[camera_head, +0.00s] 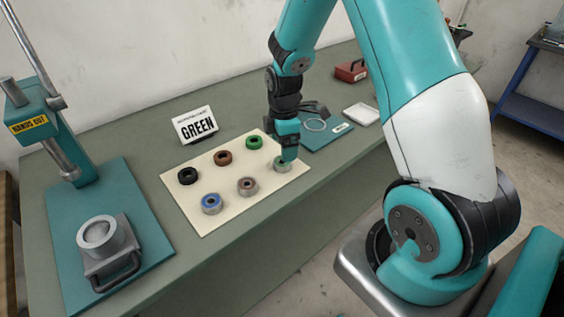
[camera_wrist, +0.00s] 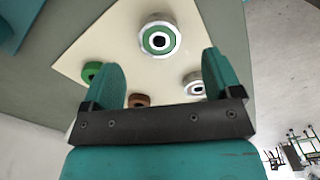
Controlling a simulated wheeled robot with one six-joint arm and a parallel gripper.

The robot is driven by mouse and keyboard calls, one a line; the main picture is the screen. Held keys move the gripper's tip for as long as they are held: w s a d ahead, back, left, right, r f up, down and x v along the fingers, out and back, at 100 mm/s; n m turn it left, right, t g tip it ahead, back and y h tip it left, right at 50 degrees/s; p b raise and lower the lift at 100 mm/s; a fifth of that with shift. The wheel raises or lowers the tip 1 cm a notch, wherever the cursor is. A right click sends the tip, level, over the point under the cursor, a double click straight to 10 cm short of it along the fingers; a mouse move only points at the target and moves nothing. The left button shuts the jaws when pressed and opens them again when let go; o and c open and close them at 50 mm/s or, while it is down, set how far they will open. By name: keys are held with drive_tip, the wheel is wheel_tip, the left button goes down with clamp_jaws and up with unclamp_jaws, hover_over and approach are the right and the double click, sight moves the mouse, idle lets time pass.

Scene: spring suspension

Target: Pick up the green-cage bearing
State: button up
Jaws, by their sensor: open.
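The green-cage bearing (camera_wrist: 158,40) has a silver outer ring, a green ring inside and a dark bore. It lies flat on the cream mat (camera_head: 215,228); in the head view the bearing (camera_head: 282,165) sits at the mat's right end, partly hidden by my gripper (camera_head: 288,154). In the wrist view my gripper (camera_wrist: 161,60) is open, with nothing between its fingers. The bearing shows just beyond the fingertips, roughly centred between them. I cannot tell the exact height gap.
Other rings on the mat: all-green (camera_head: 254,142), brown (camera_head: 223,158), black (camera_head: 187,176), blue-centred (camera_head: 211,204) and brown-centred (camera_head: 247,187). A GREEN sign (camera_head: 196,126) stands behind.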

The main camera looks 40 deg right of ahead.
sight(282, 164)
drive_tip(key=shift+w+f+p, duration=0.1)
drive_tip(key=shift+f+p, duration=0.75)
drive_tip(key=shift+f, duration=2.15)
drive_tip(key=c, duration=1.1)
